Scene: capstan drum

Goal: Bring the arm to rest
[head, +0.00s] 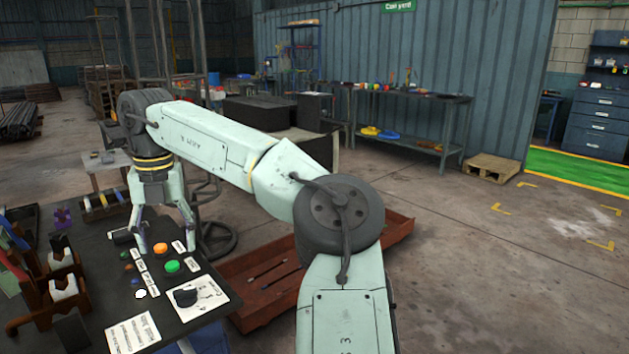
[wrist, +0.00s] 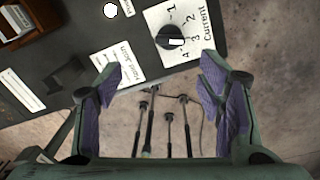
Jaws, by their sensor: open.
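My arm stretches from the lower right to the left in the head view, with its elbow bent. My gripper (head: 167,236) hangs fingers-down over the dark control desk (head: 104,270). In the wrist view my gripper (wrist: 160,78) has its purple-padded fingers wide apart with nothing held between them. A black current knob (wrist: 171,37) on a white numbered plate lies just beyond the fingertips there. The knob also shows in the head view (head: 186,297). I cannot tell the exact height of the fingertips above the desk.
The desk carries an orange button (head: 160,247), a green button (head: 172,266) and a white button (head: 140,293). A wooden rack (head: 40,302) stands at its left. A red tray (head: 262,318) with rods lies beyond. A workbench (head: 410,97) stands behind; the floor at right is clear.

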